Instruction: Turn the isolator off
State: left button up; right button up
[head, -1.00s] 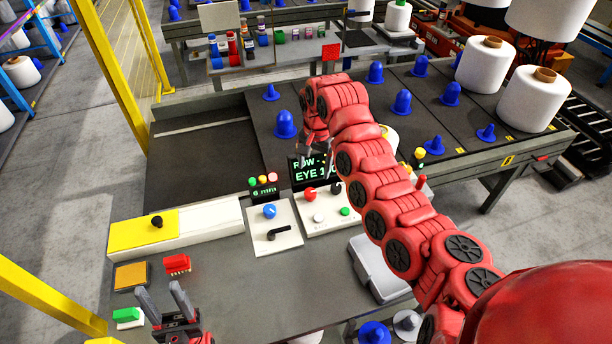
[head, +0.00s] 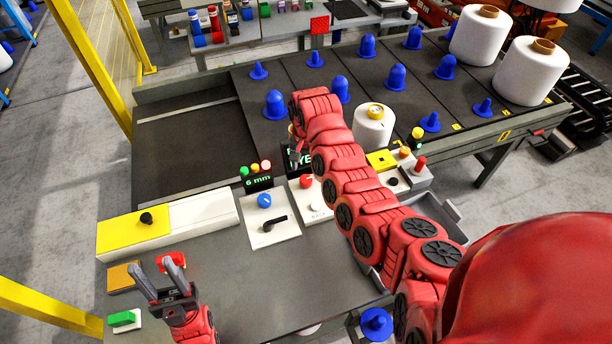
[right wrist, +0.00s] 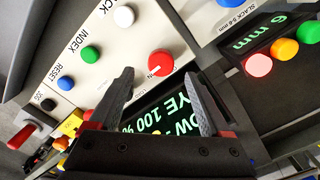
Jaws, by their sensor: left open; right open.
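No part carries a readable isolator label, so I cannot tell which one it is. A red lever or knob on a grey base (right wrist: 32,128) shows at the left of the right wrist view; a red-topped part (head: 420,164) stands at the right end of the console. A black turn handle (head: 275,222) sits on the white panel with the blue knob (head: 264,200). My right gripper (right wrist: 160,76) is open and empty over the console, with a red button (right wrist: 160,62) seen between its fingertips. My left gripper (head: 151,264) is open, at the table's left beside a red block (head: 174,261).
A lit display (right wrist: 160,115) lies behind the right fingers. White, green and blue buttons line the panel beside them. A yellow and white unit (head: 134,232), a green switch (head: 122,319) and a grey tray (head: 440,216) surround the work area. The table's middle is clear.

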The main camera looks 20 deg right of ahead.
aim_at(306, 179)
jog(key=shift+f+p, duration=0.3)
jog(key=shift+f, duration=2.15)
grip_shut()
